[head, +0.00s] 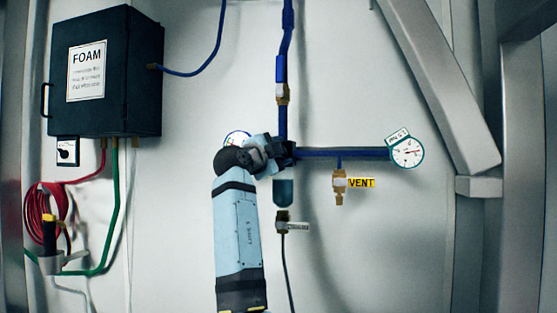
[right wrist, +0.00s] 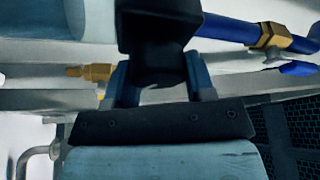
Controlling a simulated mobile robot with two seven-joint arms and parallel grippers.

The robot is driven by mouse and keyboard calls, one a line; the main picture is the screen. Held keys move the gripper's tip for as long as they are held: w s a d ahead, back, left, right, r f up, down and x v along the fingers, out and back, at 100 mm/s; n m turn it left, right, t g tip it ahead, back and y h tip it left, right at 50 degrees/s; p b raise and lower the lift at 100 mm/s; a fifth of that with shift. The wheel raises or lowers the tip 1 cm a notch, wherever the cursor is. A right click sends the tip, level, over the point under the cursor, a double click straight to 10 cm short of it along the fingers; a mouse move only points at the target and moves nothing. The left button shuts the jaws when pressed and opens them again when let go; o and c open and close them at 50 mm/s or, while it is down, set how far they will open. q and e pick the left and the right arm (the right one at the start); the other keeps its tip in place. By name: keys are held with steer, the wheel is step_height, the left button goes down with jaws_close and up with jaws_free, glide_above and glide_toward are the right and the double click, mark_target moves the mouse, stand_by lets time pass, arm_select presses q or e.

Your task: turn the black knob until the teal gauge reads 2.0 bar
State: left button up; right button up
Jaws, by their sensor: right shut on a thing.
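The black knob (right wrist: 165,62) fills the top middle of the right wrist view, between the two fingers of my right gripper (right wrist: 160,88). My right gripper is shut on it. In the head view my right gripper (head: 282,153) is at the pipe junction, and the arm hides most of the knob there. The teal-rimmed gauge (head: 408,153) is at the right end of the horizontal blue pipe, tilted, with a small tag above it. Its needle looks reddish, but the reading is too small to tell. My left gripper is not in view.
A second round gauge (head: 237,138) is partly hidden behind my right arm. A brass vent valve (head: 340,184) hangs below the pipe. The black FOAM box (head: 118,100) is at left, and a diagonal metal beam (head: 440,85) is at right.

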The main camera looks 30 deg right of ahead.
steer(key=m, duration=0.2)
steer(key=m+g+y, duration=0.1)
steer(key=m, duration=0.2)
steer(key=shift+f+y+p, duration=0.1)
steer(key=shift+y+p, duration=0.2)
steer(key=shift+p, duration=0.05)
steer(key=shift+m, duration=0.7)
arm_select(q)
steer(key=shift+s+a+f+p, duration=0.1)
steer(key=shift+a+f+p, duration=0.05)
steer(key=shift+p, duration=0.15)
arm_select(e)
steer(key=shift+f+m+y, duration=0.1)
steer(key=shift+m+y, duration=0.4)
steer(key=o, duration=0.9)
